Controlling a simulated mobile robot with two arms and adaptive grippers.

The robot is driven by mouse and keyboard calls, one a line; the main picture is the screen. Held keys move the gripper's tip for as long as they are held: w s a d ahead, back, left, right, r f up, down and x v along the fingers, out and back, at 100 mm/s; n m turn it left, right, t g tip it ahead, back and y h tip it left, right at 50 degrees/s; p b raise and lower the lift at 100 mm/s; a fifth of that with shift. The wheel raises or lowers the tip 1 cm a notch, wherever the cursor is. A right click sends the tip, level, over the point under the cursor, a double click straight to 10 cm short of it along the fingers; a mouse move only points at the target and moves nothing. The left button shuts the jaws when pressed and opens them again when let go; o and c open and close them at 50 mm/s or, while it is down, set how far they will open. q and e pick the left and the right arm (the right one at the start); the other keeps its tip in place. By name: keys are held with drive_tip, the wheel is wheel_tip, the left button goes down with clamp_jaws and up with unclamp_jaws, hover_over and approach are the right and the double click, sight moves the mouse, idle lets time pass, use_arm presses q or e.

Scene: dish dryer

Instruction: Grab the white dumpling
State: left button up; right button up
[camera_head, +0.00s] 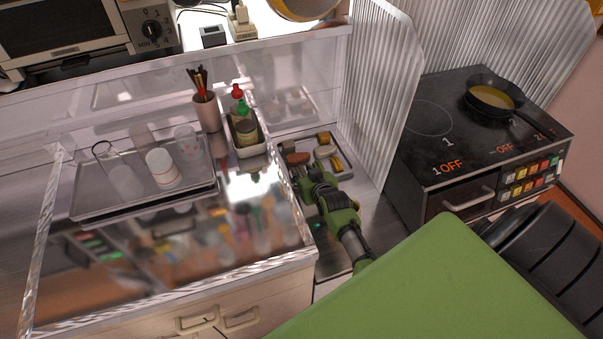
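A small tray (345,174) sits on the counter in the nook beside the ridged panel, with several small food pieces in it. A whitish rounded piece (325,152) near its middle looks like the white dumpling, but it is too small to be sure. A brown piece (298,158) lies to its left, and yellow pieces (337,163) lie close by. My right gripper (303,176) reaches in from the lower right over the tray's left part, just below the brown piece. Its fingertips are too small and dark to show whether they are open or hold anything. My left gripper is out of view.
A ridged translucent panel (372,90) stands right of the tray, with a stove (440,140) and pan (490,99) beyond. A condiment caddy (250,149) and chopstick cup (206,112) stand to the left. A metal tray (200,188) holds glasses.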

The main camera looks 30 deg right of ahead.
drive_tip(key=c, duration=0.6)
drive_tip(key=shift+r, duration=0.1)
